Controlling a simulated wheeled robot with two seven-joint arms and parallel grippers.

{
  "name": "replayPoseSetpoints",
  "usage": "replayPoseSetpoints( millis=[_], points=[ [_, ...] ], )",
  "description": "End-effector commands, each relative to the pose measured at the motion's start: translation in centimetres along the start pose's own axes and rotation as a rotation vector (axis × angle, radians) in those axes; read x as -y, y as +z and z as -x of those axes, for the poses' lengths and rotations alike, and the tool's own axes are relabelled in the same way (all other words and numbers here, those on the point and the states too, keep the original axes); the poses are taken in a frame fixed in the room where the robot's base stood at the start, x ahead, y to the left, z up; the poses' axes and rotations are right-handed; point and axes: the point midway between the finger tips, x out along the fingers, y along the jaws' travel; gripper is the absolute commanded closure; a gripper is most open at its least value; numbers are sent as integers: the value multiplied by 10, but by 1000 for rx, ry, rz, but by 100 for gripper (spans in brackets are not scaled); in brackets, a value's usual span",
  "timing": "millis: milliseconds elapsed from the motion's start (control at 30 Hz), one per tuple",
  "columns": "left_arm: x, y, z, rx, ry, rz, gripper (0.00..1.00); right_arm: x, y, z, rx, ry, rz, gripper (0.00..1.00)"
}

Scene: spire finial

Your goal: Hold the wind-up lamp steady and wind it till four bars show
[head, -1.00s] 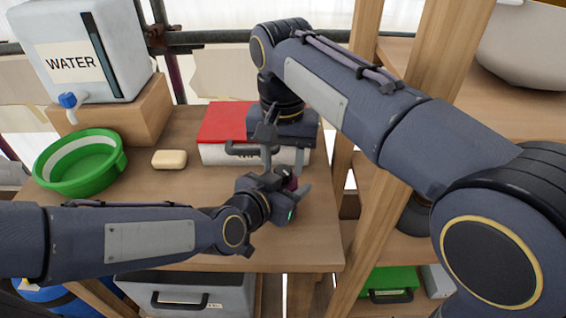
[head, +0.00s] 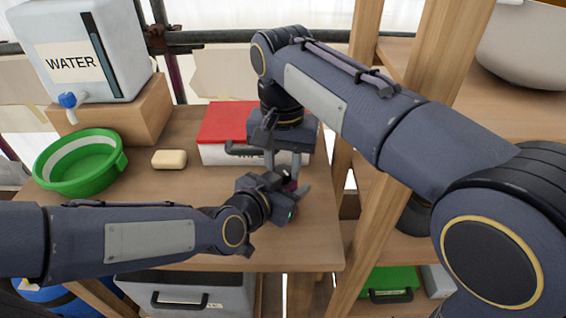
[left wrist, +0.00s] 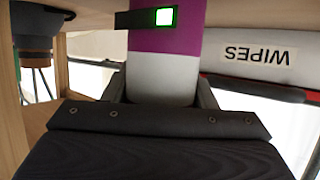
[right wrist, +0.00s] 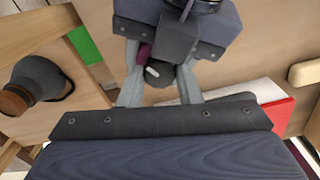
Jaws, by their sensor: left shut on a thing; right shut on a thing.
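The wind-up lamp (left wrist: 163,75) shows in the left wrist view as an upright purple and grey body, with a dark piece bearing a lit green display (left wrist: 164,17) in front of it. I cannot count bars on it. In the head view only a purple bit of the lamp (head: 291,184) shows between my grippers. My left gripper (head: 292,193) is shut on the lamp body. My right gripper (head: 284,166) comes down from above, shut on a dark part with a pale mark (right wrist: 153,72), seemingly the lamp's crank; the exact grip is partly hidden.
A red-lidded white box (head: 225,125) labelled wipes stands just behind the grippers. A soap bar (head: 169,159), a green basin (head: 82,163) and a water container (head: 75,50) are at the left. A wooden post (head: 385,150) rises close on the right. The front bench top is clear.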

Motion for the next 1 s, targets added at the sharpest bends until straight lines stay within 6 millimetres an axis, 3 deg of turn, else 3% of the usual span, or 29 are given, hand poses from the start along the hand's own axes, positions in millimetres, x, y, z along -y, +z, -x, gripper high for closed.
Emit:
replayPoseSetpoints(
  millis=[600, 1000],
  points=[
    [0, 0, 0, 0, 0, 0, 75, 0, 0, 0, 1, -1, -448, 92],
    [0, 0, 0, 1, 0, 0, 75, 0, 0, 0, 0, -1, -618, 92]
  ],
)
